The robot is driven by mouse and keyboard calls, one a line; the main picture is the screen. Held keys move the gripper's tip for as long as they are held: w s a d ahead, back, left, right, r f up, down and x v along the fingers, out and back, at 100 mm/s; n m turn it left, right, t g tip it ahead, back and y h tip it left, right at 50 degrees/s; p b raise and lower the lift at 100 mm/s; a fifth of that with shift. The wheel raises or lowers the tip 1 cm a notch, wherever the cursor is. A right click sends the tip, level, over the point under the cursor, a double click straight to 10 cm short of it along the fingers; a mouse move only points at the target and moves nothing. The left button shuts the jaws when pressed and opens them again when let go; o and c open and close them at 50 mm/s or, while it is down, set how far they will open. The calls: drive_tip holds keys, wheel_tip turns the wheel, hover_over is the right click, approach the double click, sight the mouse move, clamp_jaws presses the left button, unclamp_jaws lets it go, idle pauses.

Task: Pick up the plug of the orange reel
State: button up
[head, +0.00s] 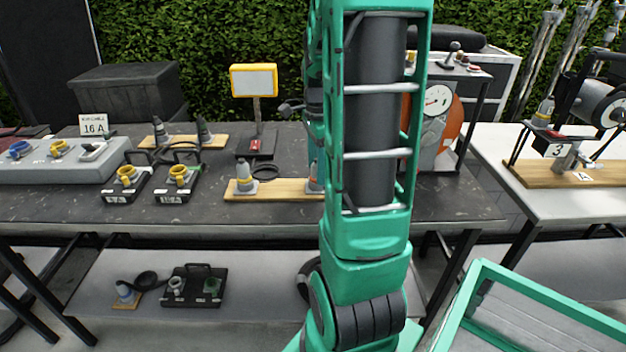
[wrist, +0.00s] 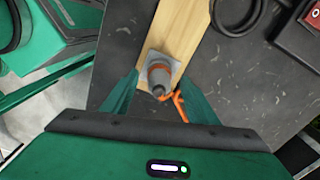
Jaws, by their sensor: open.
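The plug with an orange band (wrist: 159,72) stands in a grey holder at the end of a wooden board (wrist: 172,22) in the wrist view. An orange cord (wrist: 181,108) shows beside its near end. My gripper (wrist: 158,91) is open, with one green finger on each side of the plug; I cannot tell whether either touches it. A round orange thing (head: 454,122), perhaps the orange reel, is partly hidden behind a grey dial housing.
A second plug with a yellow band (head: 244,178) stands at the board's left end, beside a coiled black cable (head: 266,170). A white table (head: 500,150) is at right.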

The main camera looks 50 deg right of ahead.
drive_tip(key=shift+f, duration=0.2)
drive_tip(key=c, duration=1.2)
drive_tip(key=shift+r, duration=0.15)
